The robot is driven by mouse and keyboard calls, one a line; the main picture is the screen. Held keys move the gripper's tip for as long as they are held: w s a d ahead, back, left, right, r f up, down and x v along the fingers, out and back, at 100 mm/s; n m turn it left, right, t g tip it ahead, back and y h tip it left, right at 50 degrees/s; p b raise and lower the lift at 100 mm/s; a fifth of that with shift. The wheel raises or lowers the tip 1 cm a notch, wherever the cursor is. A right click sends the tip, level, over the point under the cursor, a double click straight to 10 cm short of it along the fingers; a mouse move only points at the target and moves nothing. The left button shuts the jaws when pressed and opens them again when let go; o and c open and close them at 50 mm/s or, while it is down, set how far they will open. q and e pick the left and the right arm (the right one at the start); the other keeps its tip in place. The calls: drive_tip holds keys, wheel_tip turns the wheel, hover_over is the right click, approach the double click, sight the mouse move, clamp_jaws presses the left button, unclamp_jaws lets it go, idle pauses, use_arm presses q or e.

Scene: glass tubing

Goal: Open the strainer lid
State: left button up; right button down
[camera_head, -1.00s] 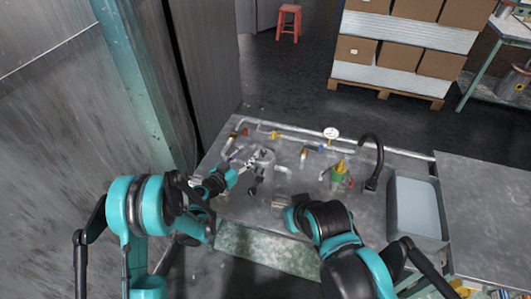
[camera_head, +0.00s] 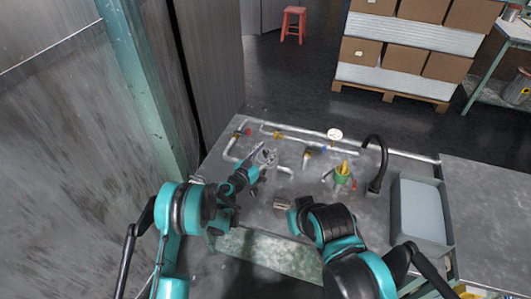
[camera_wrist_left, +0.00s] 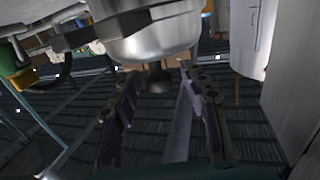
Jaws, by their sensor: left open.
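The strainer (camera_wrist_left: 150,38) is a shiny, rounded metal body at the top of the left wrist view, with a short dark knob (camera_wrist_left: 158,80) hanging below it. My left gripper (camera_wrist_left: 160,88) is open, its dark fingers on either side of the knob, with gaps visible. In the head view, my left gripper (camera_head: 262,152) is at the pipework on the bench's left part and largely hides the strainer. I cannot tell which part is the lid. My right gripper (camera_head: 288,208) is low over the bench, mostly hidden by its own arm; its fingers are unclear.
White pipes (camera_head: 330,149) with coloured valves and a gauge (camera_head: 335,134) run along the bench's back. A green cup of tools (camera_head: 342,176), a black faucet (camera_head: 380,160) and a grey basin (camera_head: 420,212) stand to the right. A pillar (camera_head: 135,80) rises at left.

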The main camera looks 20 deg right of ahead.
use_arm(q)
clamp_jaws()
drive_tip(key=shift+r, duration=0.15)
use_arm(e)
drive_tip(key=shift+r, duration=0.15)
